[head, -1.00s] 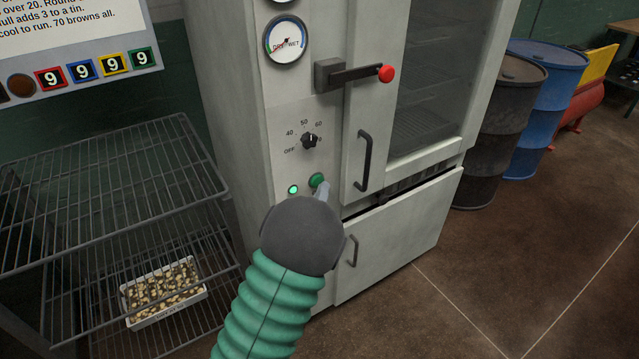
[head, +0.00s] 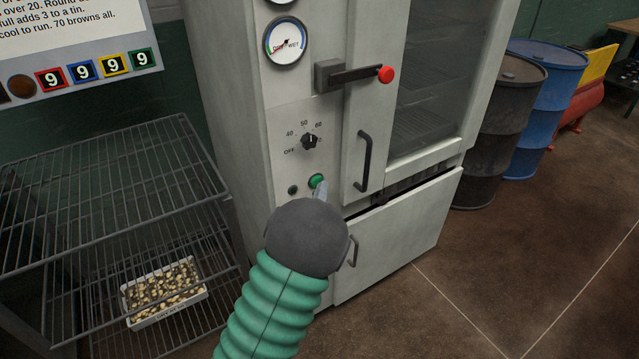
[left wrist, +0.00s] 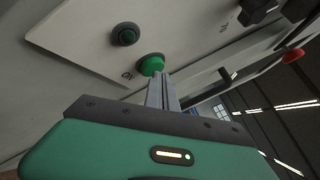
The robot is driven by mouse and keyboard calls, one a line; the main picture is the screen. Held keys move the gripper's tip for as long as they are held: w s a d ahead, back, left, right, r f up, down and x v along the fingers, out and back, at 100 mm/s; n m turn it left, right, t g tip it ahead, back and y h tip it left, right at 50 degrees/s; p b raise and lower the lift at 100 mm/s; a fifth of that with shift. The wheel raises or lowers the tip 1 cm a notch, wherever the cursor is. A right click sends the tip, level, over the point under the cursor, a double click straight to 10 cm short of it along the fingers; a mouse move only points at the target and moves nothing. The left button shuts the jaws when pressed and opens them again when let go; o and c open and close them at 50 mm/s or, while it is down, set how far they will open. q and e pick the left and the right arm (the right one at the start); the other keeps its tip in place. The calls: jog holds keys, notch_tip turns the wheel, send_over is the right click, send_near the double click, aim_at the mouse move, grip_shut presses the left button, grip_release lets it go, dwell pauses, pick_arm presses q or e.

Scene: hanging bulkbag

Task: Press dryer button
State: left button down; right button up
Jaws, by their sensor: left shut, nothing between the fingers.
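The dryer (head: 225,90) is a tall pale grey cabinet. Its round green button (head: 317,181) sits low on the front panel, and it also shows in the left wrist view (left wrist: 151,65) beside the word "ON". A small indicator lamp (head: 293,190) left of the button is dark; it shows in the left wrist view (left wrist: 125,36) too. My left gripper (head: 321,190) is shut and empty, with its fingertips right at the button's lower edge. In the left wrist view its fingers (left wrist: 160,78) point at the button; I cannot tell whether they touch. My right gripper is not in view.
Above the button are a dial knob (head: 309,141), a round gauge (head: 286,41) and a red-tipped door handle (head: 386,74). A wire rack (head: 110,190) with a tray (head: 165,315) of pale pieces stands left. Barrels (head: 549,95) stand right; the floor in front is clear.

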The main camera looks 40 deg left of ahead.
pick_arm(q)
jog(key=s+d, duration=0.2)
jog(key=d, duration=0.3)
jog(key=shift+d+p, duration=0.35)
jog(key=shift+p, duration=0.1)
jog(key=shift+s, duration=0.1)
